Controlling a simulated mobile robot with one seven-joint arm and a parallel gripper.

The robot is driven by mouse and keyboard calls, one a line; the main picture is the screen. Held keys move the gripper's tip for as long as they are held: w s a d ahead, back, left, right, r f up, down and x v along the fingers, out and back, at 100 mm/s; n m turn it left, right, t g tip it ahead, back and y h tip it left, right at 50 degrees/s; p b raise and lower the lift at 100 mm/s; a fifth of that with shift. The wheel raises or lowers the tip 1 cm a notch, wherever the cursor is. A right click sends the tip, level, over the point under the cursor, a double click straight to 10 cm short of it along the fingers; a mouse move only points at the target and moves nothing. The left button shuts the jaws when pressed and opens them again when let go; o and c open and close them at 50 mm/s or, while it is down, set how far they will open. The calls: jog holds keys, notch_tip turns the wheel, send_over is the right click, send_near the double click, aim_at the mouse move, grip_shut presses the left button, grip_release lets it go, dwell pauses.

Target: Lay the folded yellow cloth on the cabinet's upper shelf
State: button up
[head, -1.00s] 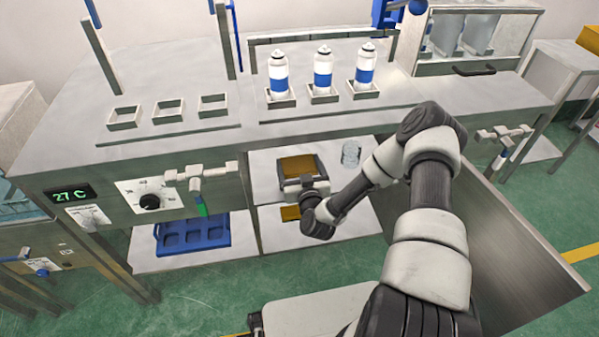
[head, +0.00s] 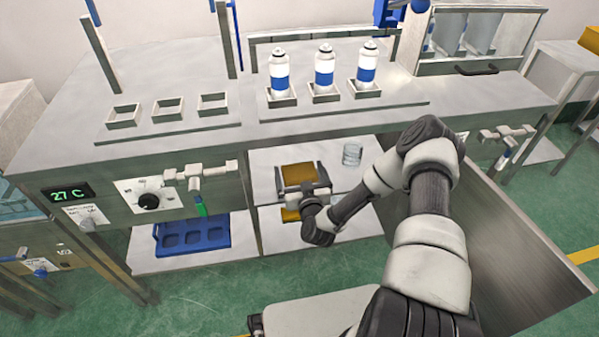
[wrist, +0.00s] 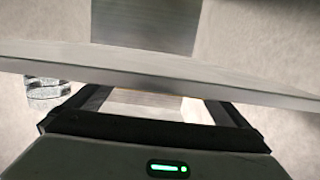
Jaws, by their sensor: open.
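The folded yellow cloth (head: 298,173) shows as a brownish-yellow square at the upper shelf (head: 263,165) of the open cabinet under the bench. My gripper (head: 301,188) is at the cloth's near edge, its open fingers to either side. I cannot tell whether the cloth rests fully on the shelf. In the wrist view my open gripper (wrist: 155,103) has a pale surface between its fingers, and a grey slab edge crosses in front; the cloth is not clear there.
A clear glass (head: 352,154) stands right of the cloth. Another yellow item (head: 290,214) lies on the lower shelf, partly hidden by my arm. The cabinet door (head: 510,240) stands open at the right. The bench top (head: 330,125) overhangs the shelf.

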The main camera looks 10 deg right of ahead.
jog(key=s+r+p, duration=0.1)
jog(key=s+p, duration=0.2)
jog(key=s, duration=0.9)
jog(key=shift+r, duration=0.4)
jog(key=shift+w, duration=0.1)
